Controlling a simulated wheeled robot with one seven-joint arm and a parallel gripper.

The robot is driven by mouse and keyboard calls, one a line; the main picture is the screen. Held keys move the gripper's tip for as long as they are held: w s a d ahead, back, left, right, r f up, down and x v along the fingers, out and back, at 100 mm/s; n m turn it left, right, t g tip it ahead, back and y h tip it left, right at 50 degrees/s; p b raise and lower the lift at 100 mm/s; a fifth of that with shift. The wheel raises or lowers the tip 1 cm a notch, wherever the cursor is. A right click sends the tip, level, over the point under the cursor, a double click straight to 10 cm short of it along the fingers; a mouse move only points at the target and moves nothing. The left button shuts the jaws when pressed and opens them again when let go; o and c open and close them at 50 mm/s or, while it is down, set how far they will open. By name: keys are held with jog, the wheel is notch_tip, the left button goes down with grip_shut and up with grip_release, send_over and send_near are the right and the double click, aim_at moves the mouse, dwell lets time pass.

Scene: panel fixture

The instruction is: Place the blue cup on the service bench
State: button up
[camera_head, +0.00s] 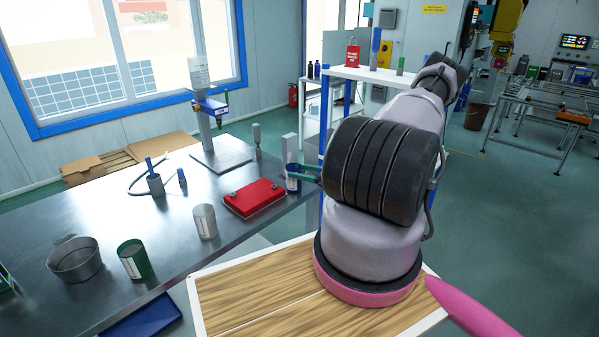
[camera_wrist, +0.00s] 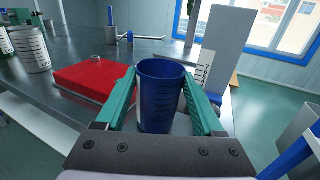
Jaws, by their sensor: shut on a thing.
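The blue cup (camera_wrist: 161,95) stands upright between the green fingers of my gripper (camera_wrist: 162,108) in the wrist view. The fingers are shut on its sides. In the head view the cup (camera_head: 293,178) shows at the end of my arm, just right of the red case, by the right edge of the metal bench (camera_head: 110,215). Part of my arm hides the area behind it. Whether the cup's base touches the bench top I cannot tell.
The red case (camera_head: 254,197) lies close left of the cup. A white-grey upright block (camera_wrist: 216,50) stands just behind it. A grey can (camera_head: 204,221), a green can (camera_head: 133,259) and a metal pot (camera_head: 75,260) stand on the bench. A wood-topped surface (camera_head: 255,290) is in front.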

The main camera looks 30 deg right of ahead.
jog(key=o, duration=1.4)
jog(key=shift+f, duration=0.1)
